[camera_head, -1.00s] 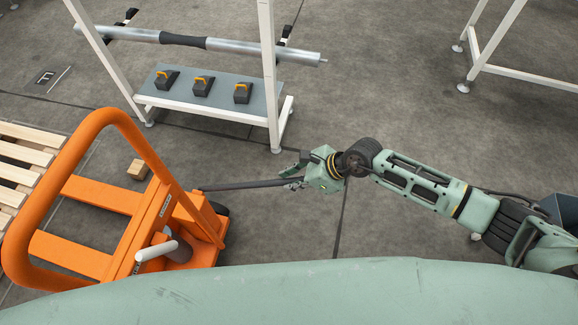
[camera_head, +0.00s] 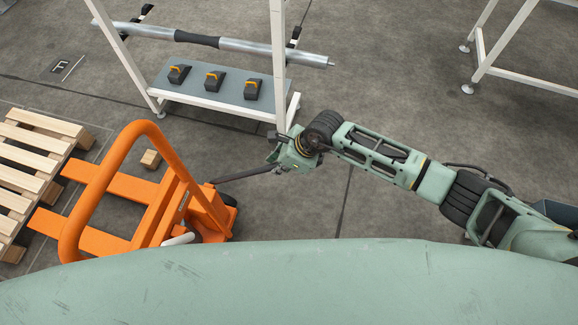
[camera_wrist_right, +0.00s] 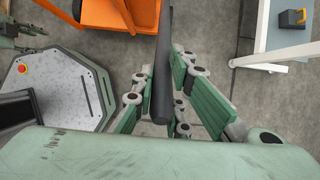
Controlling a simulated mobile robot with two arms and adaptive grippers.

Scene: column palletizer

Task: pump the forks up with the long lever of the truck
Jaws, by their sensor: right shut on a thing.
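The orange truck (camera_head: 160,190) stands at the left in the head view, with its looped handle and two forks (camera_head: 110,183) pointing left. Its long dark lever (camera_head: 243,174) sticks out to the right, rising slightly toward its free end. My right gripper (camera_head: 276,160) is shut on the lever's end. In the right wrist view the lever (camera_wrist_right: 163,75) runs between the green fingers of my right gripper (camera_wrist_right: 166,95), and the truck (camera_wrist_right: 125,12) is at the top. My left gripper is not in the head view.
A wooden pallet (camera_head: 42,150) lies at the left by the fork tips, and a small wooden block (camera_head: 150,159) lies on the floor. A white-framed rack (camera_head: 220,107) stands behind, holding several black-and-orange items and a metal roller (camera_head: 240,45). Another white frame (camera_head: 500,75) stands at back right.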

